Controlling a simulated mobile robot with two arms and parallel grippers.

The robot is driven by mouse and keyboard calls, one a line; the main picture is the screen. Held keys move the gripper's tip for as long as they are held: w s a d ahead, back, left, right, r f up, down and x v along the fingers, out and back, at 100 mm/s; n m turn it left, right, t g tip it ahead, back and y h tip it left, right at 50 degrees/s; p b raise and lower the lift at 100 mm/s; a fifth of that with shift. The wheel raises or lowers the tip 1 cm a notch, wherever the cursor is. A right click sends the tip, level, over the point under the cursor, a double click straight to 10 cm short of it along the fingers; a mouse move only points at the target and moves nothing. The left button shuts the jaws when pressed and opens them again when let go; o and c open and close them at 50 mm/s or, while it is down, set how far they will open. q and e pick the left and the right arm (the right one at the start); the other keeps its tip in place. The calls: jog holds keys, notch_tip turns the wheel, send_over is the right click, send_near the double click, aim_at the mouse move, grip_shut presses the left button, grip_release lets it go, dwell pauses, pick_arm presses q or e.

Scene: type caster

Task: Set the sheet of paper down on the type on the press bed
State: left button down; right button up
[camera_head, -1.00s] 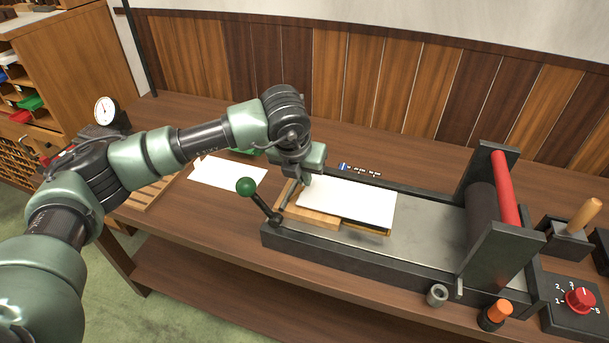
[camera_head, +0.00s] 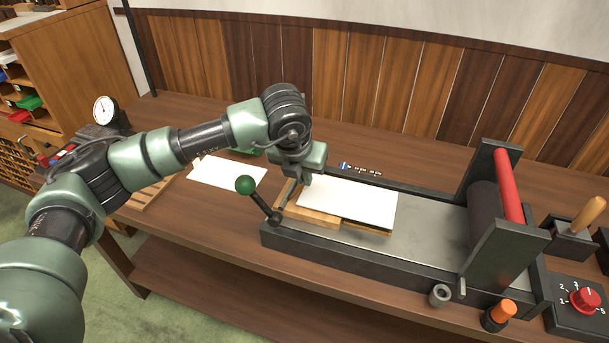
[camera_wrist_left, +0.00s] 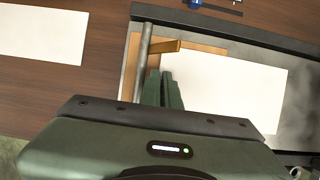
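The white sheet of paper (camera_head: 350,203) lies level over the wooden-framed type on the press bed (camera_head: 425,235), covering most of it. It also shows in the left wrist view (camera_wrist_left: 225,90). Wood of the frame (camera_head: 312,217) shows along the sheet's left and near sides; the type itself is hidden. My left gripper (camera_head: 304,180) is at the sheet's left edge. In the left wrist view its fingers (camera_wrist_left: 164,88) are close together, with the sheet's edge at them, and look shut on it. Whether the sheet rests fully on the type is hard to tell. My right gripper is not in view.
A green-knobbed lever (camera_head: 246,186) stands at the bed's left end, close to my gripper. The press roller (camera_head: 482,215) and its uprights stand at the right. Another white sheet (camera_head: 228,174) lies on the bench to the left. Small parts (camera_head: 360,170) lie behind the bed.

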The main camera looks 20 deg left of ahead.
pick_arm(q)
jog(key=shift+f+b, duration=0.35)
jog(key=shift+f, duration=0.05)
jog(key=c, duration=1.6)
grip_release()
jog(key=shift+r, duration=0.1)
jog(key=shift+w+r+p, duration=0.2)
jog(key=shift+r+p, duration=0.1)
jog(key=shift+r, duration=0.2)
jog(key=shift+s+a+r+p, duration=0.1)
jog(key=shift+r+p, duration=0.15)
jog(key=shift+r, duration=0.3)
jog(key=shift+s+a+r+p, duration=0.1)
jog(key=shift+r+p, duration=0.1)
jog(key=shift+r, duration=0.35)
jog(key=shift+d+r+p, duration=0.2)
jog(key=shift+r+p, duration=0.4)
jog(key=shift+r, duration=0.75)
